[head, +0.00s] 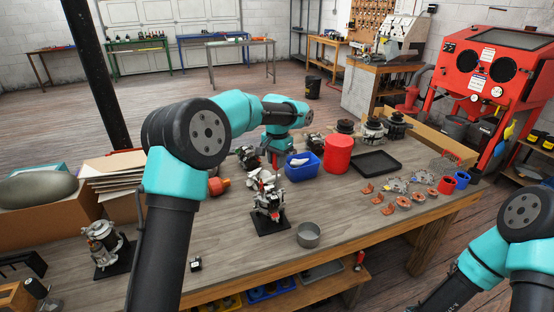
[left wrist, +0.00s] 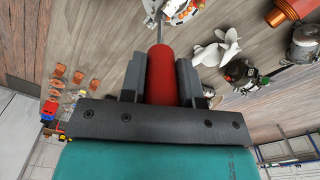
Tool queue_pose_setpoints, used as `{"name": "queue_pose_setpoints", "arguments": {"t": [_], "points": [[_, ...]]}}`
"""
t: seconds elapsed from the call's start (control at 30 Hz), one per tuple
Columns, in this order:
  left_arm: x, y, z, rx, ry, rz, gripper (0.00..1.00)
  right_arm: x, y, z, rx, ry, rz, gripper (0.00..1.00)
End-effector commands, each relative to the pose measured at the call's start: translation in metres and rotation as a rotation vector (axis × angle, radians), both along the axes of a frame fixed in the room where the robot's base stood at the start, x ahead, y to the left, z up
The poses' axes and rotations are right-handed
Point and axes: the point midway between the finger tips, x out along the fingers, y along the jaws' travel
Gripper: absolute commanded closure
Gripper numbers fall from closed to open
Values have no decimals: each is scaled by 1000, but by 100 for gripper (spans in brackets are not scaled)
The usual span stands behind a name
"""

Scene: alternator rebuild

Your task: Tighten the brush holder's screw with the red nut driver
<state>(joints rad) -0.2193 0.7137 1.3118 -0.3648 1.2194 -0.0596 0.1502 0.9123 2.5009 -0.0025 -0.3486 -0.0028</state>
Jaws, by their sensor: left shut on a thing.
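My left gripper (left wrist: 161,68) is shut on the red handle of the nut driver (left wrist: 162,82). The driver's metal shaft points to the top of the left wrist view, where its tip meets or overlaps a metal and white assembly (left wrist: 182,10); contact is unclear. In the head view my left gripper (head: 275,157) is small, above and behind the alternator (head: 268,203) on its black stand (head: 270,222). The brush holder and its screw cannot be made out at this size. My right arm shows at the lower right of the head view; its gripper is outside the picture.
A grey round bowl (head: 308,235) stands right of the alternator. A blue bin (head: 302,166), a red canister (head: 338,155) and a black tray (head: 375,163) stand behind. Copper parts (head: 403,202) lie at right. Another alternator (head: 103,243) stands at left. The front middle is mostly clear.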

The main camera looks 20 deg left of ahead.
Motion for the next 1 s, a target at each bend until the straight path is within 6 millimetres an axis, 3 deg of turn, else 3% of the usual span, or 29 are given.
{"name": "queue_pose_setpoints", "arguments": {"t": [0.63, 1.0], "points": [[0, 0, -6, 0, 0, -14, 93, 0, 0, 0, 0, 0, 0, 29], [-1, 0, -5, 0, -1, -316, 93, 0, 0, 0, 0, 0, 0, 29]]}}
